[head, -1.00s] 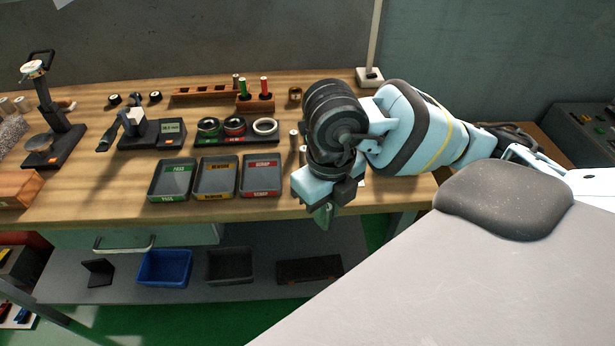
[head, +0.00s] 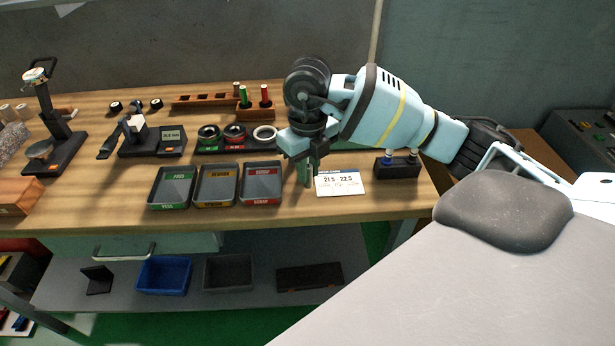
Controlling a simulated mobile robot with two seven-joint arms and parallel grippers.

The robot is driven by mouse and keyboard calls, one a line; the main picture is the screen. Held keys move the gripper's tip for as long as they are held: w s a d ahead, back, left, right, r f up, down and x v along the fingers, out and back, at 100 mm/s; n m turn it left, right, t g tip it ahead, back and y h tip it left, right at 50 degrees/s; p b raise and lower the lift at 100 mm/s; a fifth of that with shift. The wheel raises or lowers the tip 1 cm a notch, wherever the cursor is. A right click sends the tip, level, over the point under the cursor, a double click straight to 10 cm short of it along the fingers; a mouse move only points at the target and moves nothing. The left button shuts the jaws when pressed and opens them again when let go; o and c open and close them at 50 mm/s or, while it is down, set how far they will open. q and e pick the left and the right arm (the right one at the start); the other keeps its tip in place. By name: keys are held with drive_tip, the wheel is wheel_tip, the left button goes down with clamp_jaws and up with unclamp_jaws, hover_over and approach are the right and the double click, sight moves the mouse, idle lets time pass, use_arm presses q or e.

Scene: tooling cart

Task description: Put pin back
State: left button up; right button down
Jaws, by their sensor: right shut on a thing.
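My right gripper (head: 304,176) is over the front part of the bench, just right of the red-labelled tray, pointing down. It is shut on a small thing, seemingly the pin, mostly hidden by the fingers. A wooden block (head: 255,110) behind the gripper holds a green pin (head: 237,92) and a red pin (head: 264,94). My left gripper is out of view.
Trays labelled green (head: 172,204), yellow (head: 215,203) and red (head: 262,201) stand left of the gripper. A white card (head: 340,183) lies close at its right. A ring holder (head: 207,148) stands behind the trays. A caliper stand (head: 167,142) is further left.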

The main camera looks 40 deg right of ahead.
drive_tip(key=shift+w+d+f, duration=0.1)
drive_tip(key=shift+w+f, duration=0.15)
wheel_tip(320, 180, down, 3)
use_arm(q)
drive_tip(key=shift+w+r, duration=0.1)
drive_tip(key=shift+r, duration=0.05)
use_arm(e)
drive_tip(key=shift+f, duration=0.15)
drive_tip(key=c, duration=1.3)
unclamp_jaws()
drive_tip(key=shift+c, duration=0.2)
wheel_tip(320, 180, up, 12)
drive_tip(key=shift+r+p, duration=0.15)
drive_tip(key=shift+p, duration=0.25)
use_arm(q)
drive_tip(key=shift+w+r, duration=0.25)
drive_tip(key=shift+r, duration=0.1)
